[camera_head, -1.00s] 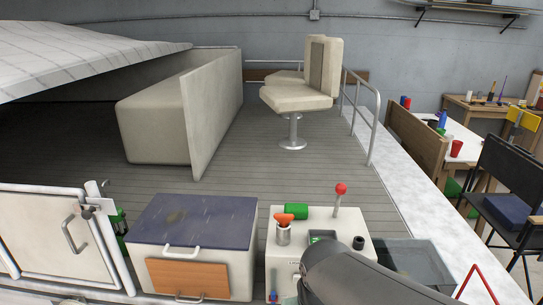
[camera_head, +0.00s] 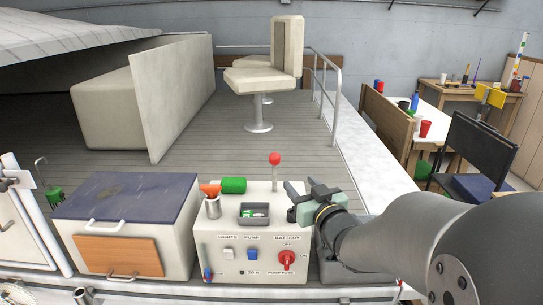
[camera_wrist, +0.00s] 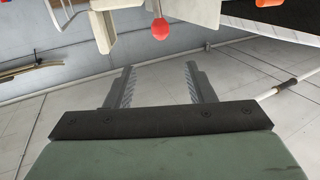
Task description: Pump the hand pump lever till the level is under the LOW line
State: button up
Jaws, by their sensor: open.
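A thin upright lever with a red ball knob (camera_head: 275,159) stands on top of the white control box (camera_head: 221,255), toward its back right. The red knob also shows at the top middle of the wrist view (camera_wrist: 160,29). My gripper (camera_head: 296,194) is open and empty, at the box's right edge, with its fingers pointing left toward the lever. In the wrist view its two fingers (camera_wrist: 159,72) stand apart with nothing between them, and the knob is beyond their tips. A level gauge or LOW line cannot be made out.
The box top also holds a green cylinder (camera_head: 233,185), a metal cup (camera_head: 213,206) with an orange item, and a dark tray (camera_head: 254,213). A red battery knob (camera_head: 287,260) is on the front. A blue-lidded chest (camera_head: 125,196) stands at left.

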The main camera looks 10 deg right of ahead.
aim_at(277, 159)
jog(key=w+a+p, duration=0.1)
jog(key=w, duration=0.4)
jog(key=w+a+p, duration=0.1)
jog(key=w, duration=0.5)
jog(key=w+a+p, duration=0.1)
jog(key=w, duration=0.4)
jog(key=shift+w+a, duration=0.25)
jog(key=shift+a, duration=0.05)
jog(key=c, duration=0.9)
jog(key=shift+w, duration=0.15)
grip_shut()
jog(key=shift+s+d+f, duration=0.1)
jog(key=shift+s+f, duration=0.05)
jog(key=shift+s, duration=0.05)
